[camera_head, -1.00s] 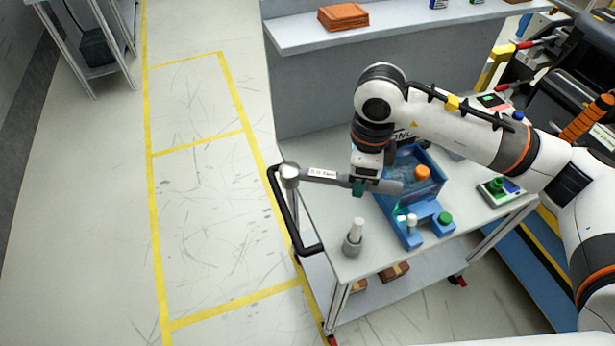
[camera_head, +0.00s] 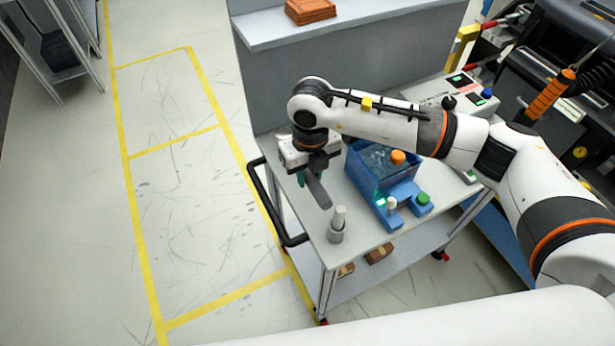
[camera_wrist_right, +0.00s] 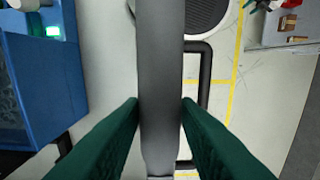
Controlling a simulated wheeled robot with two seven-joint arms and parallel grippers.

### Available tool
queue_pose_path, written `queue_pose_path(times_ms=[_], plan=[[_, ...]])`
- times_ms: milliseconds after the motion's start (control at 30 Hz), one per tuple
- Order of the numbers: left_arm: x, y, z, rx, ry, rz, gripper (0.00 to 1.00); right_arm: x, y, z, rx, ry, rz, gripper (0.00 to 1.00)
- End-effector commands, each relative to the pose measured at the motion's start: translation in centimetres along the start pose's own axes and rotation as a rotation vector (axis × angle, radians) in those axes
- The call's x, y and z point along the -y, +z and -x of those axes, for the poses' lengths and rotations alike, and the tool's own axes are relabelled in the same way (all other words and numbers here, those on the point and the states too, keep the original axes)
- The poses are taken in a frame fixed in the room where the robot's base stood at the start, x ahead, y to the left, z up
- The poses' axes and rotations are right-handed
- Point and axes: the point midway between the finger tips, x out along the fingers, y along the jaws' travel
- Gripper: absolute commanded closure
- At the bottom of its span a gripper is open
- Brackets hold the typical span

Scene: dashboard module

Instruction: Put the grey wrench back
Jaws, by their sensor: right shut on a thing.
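My right gripper (camera_head: 302,176) is shut on the grey wrench (camera_head: 318,190), above the left part of the cart top. In the head view the wrench's dark grey handle sticks out toward the lower right, and its far part is hidden behind my wrist. In the right wrist view the handle (camera_wrist_right: 160,70) runs up and down the picture between my green fingertips (camera_wrist_right: 160,108). My left gripper is not in view.
The cart top (camera_head: 357,249) carries a grey cup with a pale peg (camera_head: 337,226), just right of and below the handle. A blue box (camera_head: 372,188) with orange and green knobs stands right. A black cart handle (camera_head: 268,205) borders the left edge.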

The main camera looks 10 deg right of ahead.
Motion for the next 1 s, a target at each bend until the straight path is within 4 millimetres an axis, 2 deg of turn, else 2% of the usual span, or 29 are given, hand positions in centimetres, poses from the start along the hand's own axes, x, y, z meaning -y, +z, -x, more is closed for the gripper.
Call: queue_pose_path(times_ms=[300, 1000], plan=[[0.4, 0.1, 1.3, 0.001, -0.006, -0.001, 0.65, 0.0, 0.0, -3.5, 0.0, -0.001, 0.001, 1.0], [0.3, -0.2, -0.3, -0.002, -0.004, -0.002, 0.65, 0.0, 0.0, -5.0, -0.003, 0.0, 0.002, 1.0]])
